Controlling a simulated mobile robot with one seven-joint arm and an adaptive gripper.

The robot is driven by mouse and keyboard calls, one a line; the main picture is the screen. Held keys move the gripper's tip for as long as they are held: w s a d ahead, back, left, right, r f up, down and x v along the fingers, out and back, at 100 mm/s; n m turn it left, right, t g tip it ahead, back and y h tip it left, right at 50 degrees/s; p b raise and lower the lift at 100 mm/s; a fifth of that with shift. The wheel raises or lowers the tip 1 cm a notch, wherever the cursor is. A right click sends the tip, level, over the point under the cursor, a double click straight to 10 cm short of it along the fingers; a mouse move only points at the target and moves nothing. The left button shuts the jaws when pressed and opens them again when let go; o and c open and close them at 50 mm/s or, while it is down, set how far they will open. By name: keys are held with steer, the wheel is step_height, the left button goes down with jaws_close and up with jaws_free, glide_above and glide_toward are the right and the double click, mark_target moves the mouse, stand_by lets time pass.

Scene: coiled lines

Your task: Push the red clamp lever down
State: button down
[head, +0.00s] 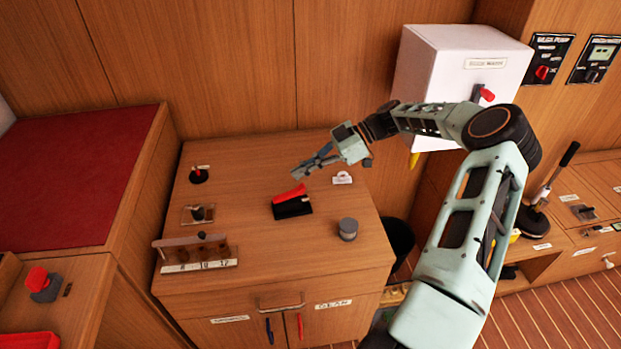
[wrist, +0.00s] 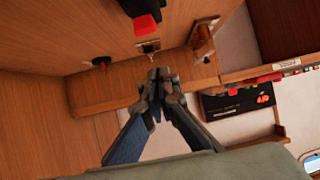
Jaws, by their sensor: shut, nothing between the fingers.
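The red clamp lever (head: 290,194) sits on a black base (head: 292,208) near the middle of the wooden cabinet top (head: 260,260). In the head view the lever slopes up to the right, its right end standing clear of the base. In the wrist view the red lever (wrist: 146,25) shows at the top edge with part of its black base (wrist: 140,6). My gripper (head: 297,176) is just behind the lever in the head view, its fingers pointing left and down. Its fingertips (wrist: 159,75) are together and empty, and appear apart from the lever.
On the cabinet top, a small red-topped knob (head: 198,175), a black knob on a clear plate (head: 198,212) and a wooden rack (head: 196,254) stand left. A grey cylinder (head: 348,229) and white fitting (head: 342,178) stand right. A white box (head: 425,75) hangs behind my arm.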

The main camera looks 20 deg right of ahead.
steer(key=v, duration=1)
steer(key=shift+a, duration=0.1)
